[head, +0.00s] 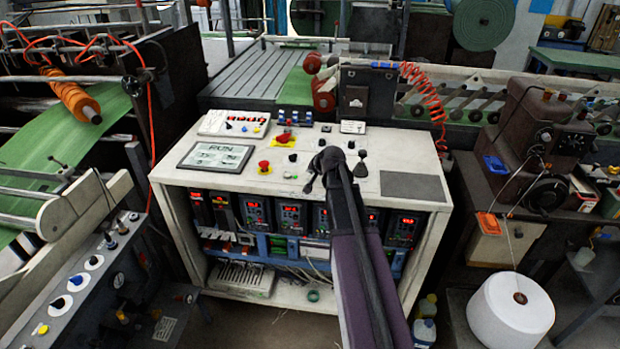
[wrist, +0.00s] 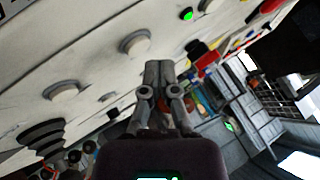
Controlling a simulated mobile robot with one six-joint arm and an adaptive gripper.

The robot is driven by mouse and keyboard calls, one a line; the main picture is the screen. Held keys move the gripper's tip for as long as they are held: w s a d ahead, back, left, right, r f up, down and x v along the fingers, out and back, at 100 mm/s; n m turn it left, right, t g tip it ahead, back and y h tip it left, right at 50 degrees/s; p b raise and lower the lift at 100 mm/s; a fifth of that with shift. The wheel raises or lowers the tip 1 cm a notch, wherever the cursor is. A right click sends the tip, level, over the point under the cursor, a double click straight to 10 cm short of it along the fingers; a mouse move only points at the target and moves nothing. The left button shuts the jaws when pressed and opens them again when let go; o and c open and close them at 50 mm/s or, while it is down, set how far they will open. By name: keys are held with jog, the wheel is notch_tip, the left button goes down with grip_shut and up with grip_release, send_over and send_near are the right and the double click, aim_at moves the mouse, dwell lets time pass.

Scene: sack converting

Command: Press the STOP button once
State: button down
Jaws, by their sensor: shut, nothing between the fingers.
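The control console (head: 225,180) has a white sloping top with many buttons. A red mushroom button (head: 264,167) stands on it right of the display, and another red button (head: 284,137) sits on a yellow plate farther back. I cannot read a STOP label on either. My gripper (head: 318,172) is over the middle of the console top, right of the nearer red button. In the wrist view its fingers (wrist: 158,68) are shut and empty, close to the panel. There, a green lit button (wrist: 187,14) and pale round buttons (wrist: 133,42) show beside the fingers. Contact cannot be told.
A display (head: 215,157) on the console's left reads RUN. Dark knobs (head: 361,168) stand up right of my gripper. A grey pad (head: 412,187) lies flat at the console's right. A coiled red cable (head: 425,90) hangs behind. A white spool (head: 511,308) stands at lower right.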

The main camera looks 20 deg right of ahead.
aim_at(311, 178)
dwell(0.7)
jog(key=shift+f+b, duration=0.85)
dwell(0.9)
jog(key=shift+r, duration=0.1)
jog(key=shift+r+p, duration=0.8)
jog(key=shift+p, duration=0.1)
jog(key=shift+r, duration=0.1)
jog(key=shift+r+p, duration=2.4)
jog(key=shift+p, duration=0.1)
jog(key=shift+s, duration=0.1)
